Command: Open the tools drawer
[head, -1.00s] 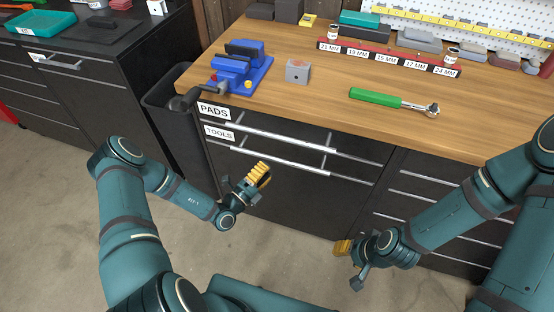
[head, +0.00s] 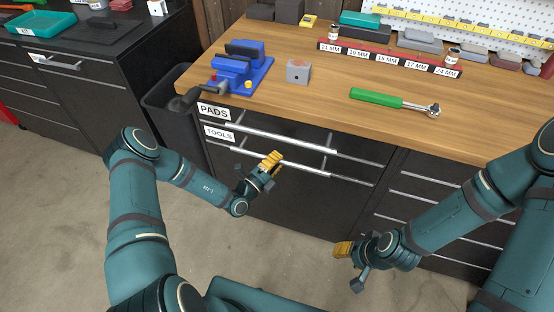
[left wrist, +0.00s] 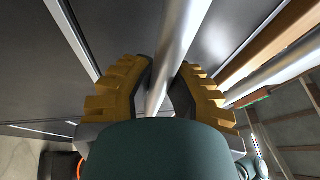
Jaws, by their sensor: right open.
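The tools drawer, with a white TOOLS label (head: 219,133), is the second drawer down in the dark cabinet under the wooden worktop, and it looks shut. Its silver bar handle (head: 305,168) runs across its front. My left gripper (head: 270,161) is at this handle, left of its middle. In the left wrist view a silver bar (left wrist: 174,55) passes between my two yellow fingers, which stand apart on either side of it. I see no clear grip on it. My right gripper (head: 343,248) is open and empty, low in front of the cabinet.
The pads drawer (head: 213,111) and its handle (head: 290,139) sit just above. On the worktop are a blue vise (head: 238,68), a grey block (head: 298,71), a green-handled ratchet (head: 385,99) and a labelled socket rail (head: 385,58). Floor before the cabinet is clear.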

